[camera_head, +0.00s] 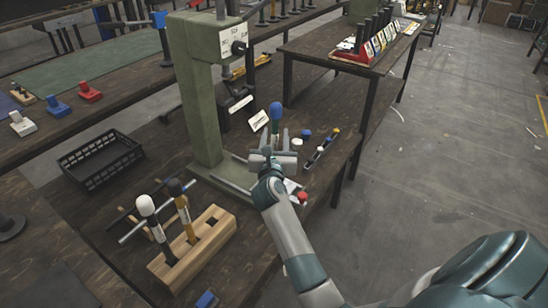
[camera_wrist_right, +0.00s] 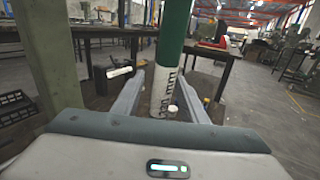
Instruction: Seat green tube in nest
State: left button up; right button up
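A green tube with a blue rounded top (camera_head: 276,112) stands upright by the press in the head view. In the right wrist view the tube (camera_wrist_right: 172,45) shows a green upper part and a white lower part with dark lettering. My right gripper (camera_head: 274,136) is at the tube, with its fingers spread. In the wrist view the fingers (camera_wrist_right: 161,85) reach towards the tube, with a gap visible at the left finger. The tube's lower end and any nest under it are hidden by my gripper. My left gripper is not in view.
The green press (camera_head: 195,95) stands left of my gripper. A wooden block (camera_head: 208,256) holds white-topped and black-topped tools at the front. A black crate (camera_head: 100,162) sits at left.

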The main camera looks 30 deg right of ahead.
grip_shut()
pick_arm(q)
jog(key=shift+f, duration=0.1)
pick_arm(e)
jog(key=shift+r, duration=0.15)
